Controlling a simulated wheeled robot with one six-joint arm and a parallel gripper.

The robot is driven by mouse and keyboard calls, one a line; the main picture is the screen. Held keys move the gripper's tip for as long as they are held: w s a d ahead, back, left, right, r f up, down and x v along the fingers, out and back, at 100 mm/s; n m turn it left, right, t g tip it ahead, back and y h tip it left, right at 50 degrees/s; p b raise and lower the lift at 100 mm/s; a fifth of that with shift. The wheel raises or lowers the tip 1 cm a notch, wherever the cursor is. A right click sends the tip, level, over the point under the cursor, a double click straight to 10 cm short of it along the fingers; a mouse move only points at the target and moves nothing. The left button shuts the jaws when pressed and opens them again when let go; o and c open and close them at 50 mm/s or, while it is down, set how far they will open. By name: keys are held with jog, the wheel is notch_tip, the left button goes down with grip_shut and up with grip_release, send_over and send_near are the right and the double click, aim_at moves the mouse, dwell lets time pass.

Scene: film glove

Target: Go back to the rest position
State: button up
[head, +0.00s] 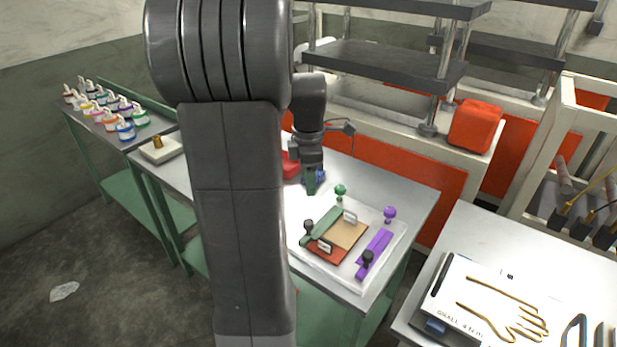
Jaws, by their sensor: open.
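My gripper (312,182) points down above the middle of the white work table, just behind a pale tray (346,280). It is small in the head view and partly hidden by its own links; it is open and I see nothing held in it. The tray carries a tan and red-brown board (345,236), a green bar (321,226) and a purple bar (374,254). A green ball knob (340,190) and a purple ball knob (390,212) stand at its far side. My large grey arm hides the left part of the table.
Red and blue items (290,166) lie close beside my gripper. Grey shelves (385,62) and a red box (475,126) stand behind. Several colored jars (104,110) fill the far-left bench. A board with a hand outline (495,305) lies on the right table.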

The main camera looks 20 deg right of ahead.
aim_at(308, 221)
jog(key=shift+f, duration=0.1)
notch_tip(308, 221, down, 13)
jog(key=shift+f+p, duration=0.15)
jog(key=shift+p, duration=0.5)
jog(key=shift+w+a+f, duration=0.1)
jog(key=shift+f, duration=0.1)
jog(key=shift+w+a, duration=0.4)
jog(key=shift+w, duration=0.15)
jog(key=shift+s, duration=0.1)
